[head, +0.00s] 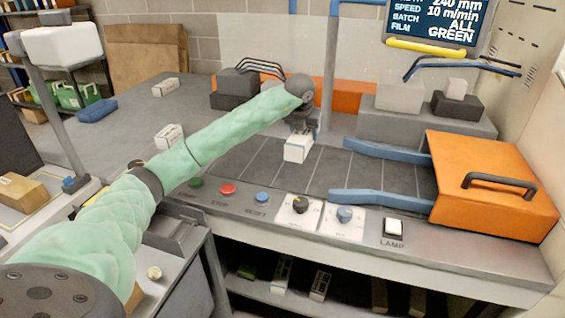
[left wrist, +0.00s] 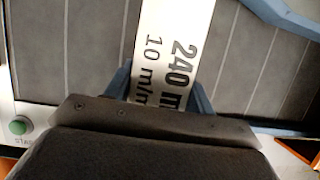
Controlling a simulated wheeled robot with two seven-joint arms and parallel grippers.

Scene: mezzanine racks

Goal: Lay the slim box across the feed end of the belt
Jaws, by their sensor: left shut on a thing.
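The slim box (head: 297,149) is white, with black "240 mm" and "10 m/min" print on the face that shows in the left wrist view (left wrist: 175,40). My left gripper (head: 303,128) is shut on it, with a blue finger on each side of the box. The box is over the dark, slatted belt (head: 350,172), towards its left part and left of the blue guide rails' tips. I cannot tell whether it touches the belt. The gripper body hides the near end of the box in the left wrist view. My right gripper is not in view.
Two blue guide rails (head: 380,199) run to an orange hood (head: 490,185) at the right. Buttons and knobs (head: 300,204) line the front panel. Small white boxes (head: 169,137) and a blue item (head: 97,110) lie on the grey tabletop at left. Grey blocks stand behind the belt.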

